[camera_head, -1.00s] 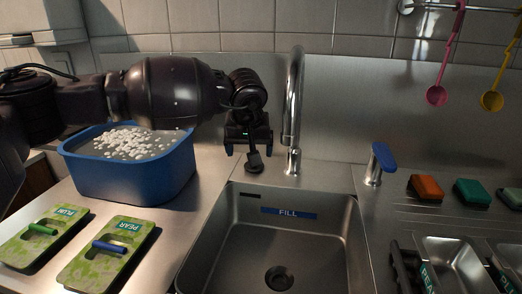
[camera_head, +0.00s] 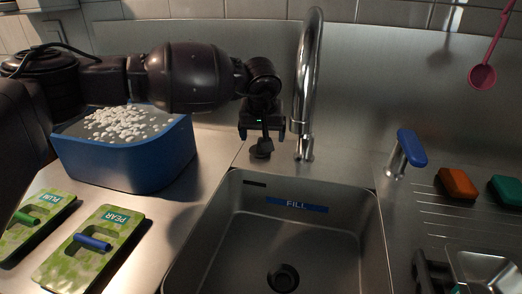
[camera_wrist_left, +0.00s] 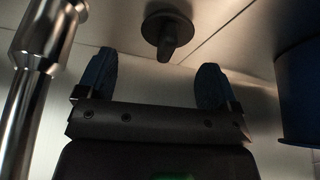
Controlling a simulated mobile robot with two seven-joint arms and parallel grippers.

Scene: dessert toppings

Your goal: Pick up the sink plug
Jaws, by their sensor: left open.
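The sink plug (camera_head: 262,149) is a small black disc with an upright grip. It sits on the steel ledge behind the sink (camera_head: 238,205), left of the tap. My left gripper (camera_head: 262,134) is just behind and above it in the head view. In the left wrist view the plug (camera_wrist_left: 168,34) lies beyond the fingertips. The blue-padded fingers of my left gripper (camera_wrist_left: 155,68) are wide apart with nothing between them. My right gripper is not in view.
The tall chrome tap (camera_head: 305,100) stands close right of my left gripper. A blue tub (camera_head: 125,160) of white pieces is on the left, under my left arm. A blue-topped lever (camera_head: 411,148) and sponges (camera_head: 457,183) are on the right. The sink basin is empty.

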